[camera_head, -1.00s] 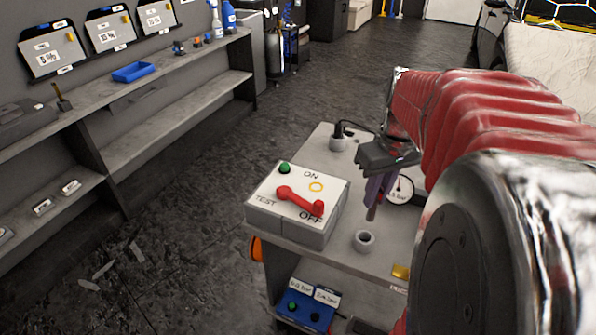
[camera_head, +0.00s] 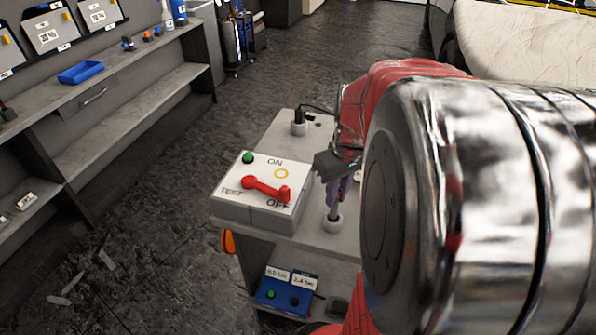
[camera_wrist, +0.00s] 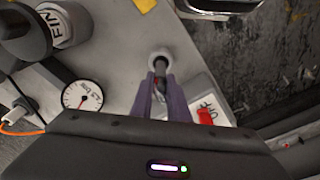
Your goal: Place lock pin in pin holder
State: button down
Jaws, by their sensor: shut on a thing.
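The pin holder (camera_head: 332,225) is a small light-grey round cup on the cart top, right of the switch box. My gripper (camera_head: 337,200), with purple fingers, is shut on the lock pin (camera_head: 334,212), a slim grey pin held roughly upright over the holder. The pin's lower end meets the holder's opening; how deep it sits I cannot tell. In the wrist view, the holder (camera_wrist: 163,53) shows just beyond the fingertips of my gripper (camera_wrist: 160,76), with the dark pin (camera_wrist: 160,68) between them reaching its opening. The pin's upper part is hidden by the fingers.
The switch box (camera_head: 262,190) with a red lever (camera_head: 266,190) stands close left of the holder. A gauge (camera_wrist: 82,96) is near the gripper in the wrist view. A blue box (camera_head: 287,293) sits below on the cart. A shelf (camera_head: 130,120) lines the left.

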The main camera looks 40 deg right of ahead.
aim_at(333, 217)
jog(key=shift+f, duration=1.8)
jog(key=c, duration=1.7)
grip_release()
jog(key=shift+f, duration=0.1)
jog(key=r, duration=0.4)
jog(key=s+r, duration=0.1)
jog(key=r, duration=0.7)
jog(key=shift+s+a+r, duration=0.1)
jog(key=shift+s, duration=0.15)
